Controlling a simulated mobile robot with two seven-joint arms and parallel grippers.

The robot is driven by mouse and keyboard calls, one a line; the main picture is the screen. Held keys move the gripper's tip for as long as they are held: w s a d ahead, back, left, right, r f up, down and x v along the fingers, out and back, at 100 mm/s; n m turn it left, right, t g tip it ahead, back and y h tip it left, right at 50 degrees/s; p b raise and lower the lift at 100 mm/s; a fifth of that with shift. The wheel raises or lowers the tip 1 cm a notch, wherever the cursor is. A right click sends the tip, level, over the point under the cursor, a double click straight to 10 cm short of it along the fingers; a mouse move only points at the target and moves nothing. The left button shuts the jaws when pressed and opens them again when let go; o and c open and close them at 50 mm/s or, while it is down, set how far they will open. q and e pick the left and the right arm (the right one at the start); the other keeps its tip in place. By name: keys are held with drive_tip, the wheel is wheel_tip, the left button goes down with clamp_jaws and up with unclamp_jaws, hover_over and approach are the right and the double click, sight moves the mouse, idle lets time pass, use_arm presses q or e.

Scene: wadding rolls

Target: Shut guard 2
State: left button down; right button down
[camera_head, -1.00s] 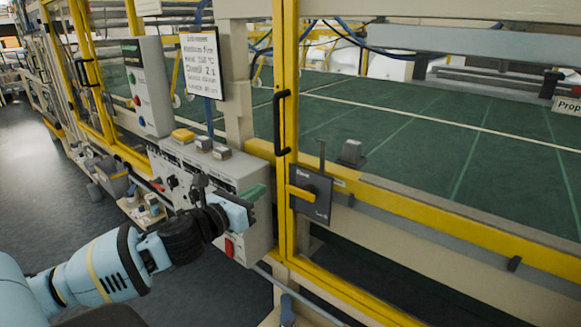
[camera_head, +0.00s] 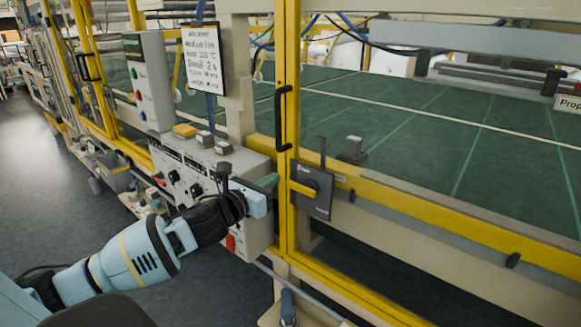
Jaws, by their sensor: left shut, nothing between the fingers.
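The near guard is a yellow-framed door with a yellow upright post (camera_head: 288,70) and a black pull handle (camera_head: 283,118). A dark latch box (camera_head: 313,192) with a yellow lever lies beside the post, to its right. My left gripper (camera_head: 266,190) is just left of the post, below the black handle, and appears apart from that handle. Its fingers are shut with nothing seen in them, partly hidden by the gripper body. I cannot read a number on any guard. My right gripper is not in view.
A control box (camera_head: 205,165) with knobs stands behind my left gripper. A grey button panel (camera_head: 150,80) and a white sign (camera_head: 201,58) are above it. The green bed (camera_head: 430,130) lies behind the guard. Open floor (camera_head: 50,190) is on the left.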

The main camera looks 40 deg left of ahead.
use_arm(q)
drive_tip(key=w, duration=0.8)
drive_tip(key=shift+w+d, duration=0.15)
drive_tip(key=shift+w, duration=0.2)
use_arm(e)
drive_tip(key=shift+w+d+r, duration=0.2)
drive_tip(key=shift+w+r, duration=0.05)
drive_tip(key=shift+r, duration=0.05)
